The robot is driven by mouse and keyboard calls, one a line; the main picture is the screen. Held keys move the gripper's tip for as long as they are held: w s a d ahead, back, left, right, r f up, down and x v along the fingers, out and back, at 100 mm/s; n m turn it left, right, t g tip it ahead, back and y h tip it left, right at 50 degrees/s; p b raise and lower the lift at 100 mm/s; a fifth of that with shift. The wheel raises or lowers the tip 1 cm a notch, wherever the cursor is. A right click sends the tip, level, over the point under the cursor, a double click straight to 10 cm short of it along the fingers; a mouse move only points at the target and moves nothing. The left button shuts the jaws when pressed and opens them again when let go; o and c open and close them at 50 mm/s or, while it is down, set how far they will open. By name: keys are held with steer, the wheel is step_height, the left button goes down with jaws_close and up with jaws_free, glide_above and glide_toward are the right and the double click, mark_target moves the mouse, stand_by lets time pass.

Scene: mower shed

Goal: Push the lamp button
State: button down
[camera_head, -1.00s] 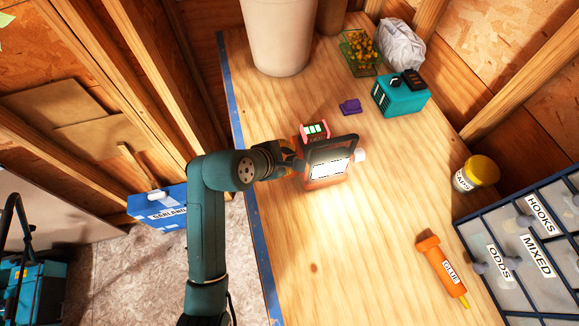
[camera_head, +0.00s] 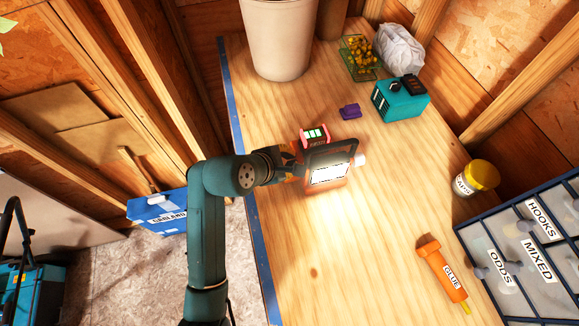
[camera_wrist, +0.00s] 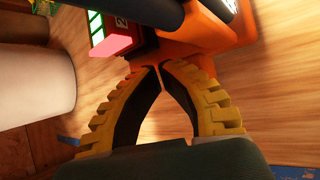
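The work lamp (camera_head: 329,174) stands on the wooden bench, with an orange body, a dark frame and a lit white panel. A red-pink part with green bars (camera_head: 314,135) is at its back; it also shows in the wrist view (camera_wrist: 108,36). A pale knob (camera_head: 360,160) sticks out on the lamp's right side. I cannot tell which part is the button. My gripper (camera_wrist: 160,70) has its yellow-padded fingers meeting at the tips, against or very close to the lamp's orange body (camera_wrist: 185,45). Nothing shows between them. In the head view, my gripper (camera_head: 294,163) is at the lamp's left side, partly hidden.
A glue tube (camera_head: 443,272), a yellow-lidded jar (camera_head: 476,178) and a drawer cabinet (camera_head: 520,255) are to the right. The bench in front of the lamp is clear.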

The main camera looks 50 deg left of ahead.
steer(key=shift+f, duration=0.1)
stand_by(0.3)
steer(key=shift+f, duration=0.45)
steer(key=shift+p, duration=0.3)
steer(key=shift+r+p, duration=0.55)
steer(key=shift+p, duration=0.3)
step_height(320, 180, up, 6)
steer(key=p, duration=0.7)
steer(key=shift+r+p, duration=0.1)
steer(key=shift+p, duration=0.3)
